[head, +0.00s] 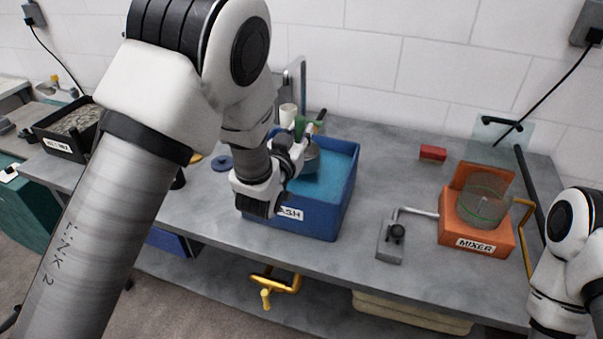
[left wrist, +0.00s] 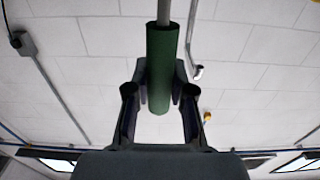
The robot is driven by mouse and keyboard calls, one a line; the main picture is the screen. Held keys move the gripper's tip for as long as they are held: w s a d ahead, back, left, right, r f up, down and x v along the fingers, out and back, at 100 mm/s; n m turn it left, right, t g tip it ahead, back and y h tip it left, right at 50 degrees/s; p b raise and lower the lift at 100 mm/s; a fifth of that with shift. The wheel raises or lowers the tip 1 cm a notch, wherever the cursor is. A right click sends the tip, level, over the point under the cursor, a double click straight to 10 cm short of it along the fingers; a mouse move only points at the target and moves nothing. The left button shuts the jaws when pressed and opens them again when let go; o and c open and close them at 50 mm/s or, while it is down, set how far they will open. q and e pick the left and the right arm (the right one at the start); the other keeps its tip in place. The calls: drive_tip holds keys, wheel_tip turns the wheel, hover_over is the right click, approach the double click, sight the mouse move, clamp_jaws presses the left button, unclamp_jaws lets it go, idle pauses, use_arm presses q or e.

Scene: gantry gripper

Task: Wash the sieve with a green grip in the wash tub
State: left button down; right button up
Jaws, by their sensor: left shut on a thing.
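The blue wash tub (head: 346,213) stands on the grey bench in the head view, with blue water in it and a label partly hidden by my left arm. My left gripper (head: 304,137) is over the tub. It is shut on the green grip (left wrist: 160,72) of the sieve, which stands between the two fingers in the left wrist view. The grey round part of the sieve (head: 312,158) shows beside the gripper, over the water. My wrist hides part of it, and I cannot tell whether it touches the water. My right gripper is out of view.
An orange mixer (head: 475,231) with a clear drum stands at the right. A grey device with a lever (head: 390,241) stands between it and the tub. A red block (head: 433,153) lies farther back. A tap (head: 301,80) rises behind the tub. A black tray (head: 68,135) is at the left.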

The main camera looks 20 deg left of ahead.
sight(300, 117)
use_arm(q)
wheel_tip(300, 117, up, 6)
drive_tip(key=p, duration=0.3)
idle(0.3)
idle(0.8)
